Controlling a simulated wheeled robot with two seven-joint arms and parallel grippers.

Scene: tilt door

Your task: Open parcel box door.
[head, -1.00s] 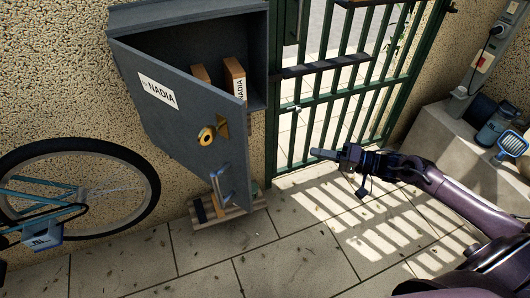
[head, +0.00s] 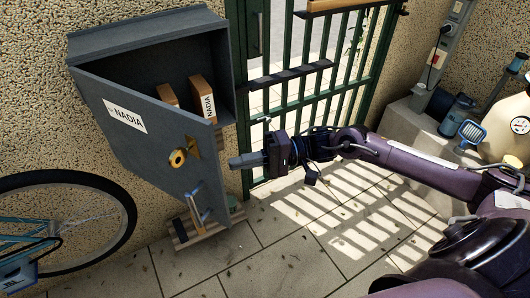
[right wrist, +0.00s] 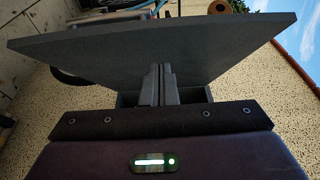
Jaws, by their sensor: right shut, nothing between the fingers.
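The grey parcel box (head: 150,42) is on the wall at the left in the head view. Its door (head: 120,88) is partly open, tilted outward, with a white NADIA label (head: 124,115), a brass knob (head: 178,158) and a metal handle (head: 193,206). Two brown parcels (head: 203,97) stand inside. My right gripper (head: 231,162) is shut and empty, with its tips close to the door's right edge; I cannot tell if they touch. In the right wrist view the shut fingers (right wrist: 162,84) point at the grey door panel (right wrist: 160,48). My left gripper is not in view.
A green barred gate (head: 300,95) stands right of the box. A bicycle wheel (head: 62,232) is at lower left. A wooden pallet (head: 208,228) lies under the door. A ledge (head: 400,128) with a blue lantern-like item (head: 471,132) is at right.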

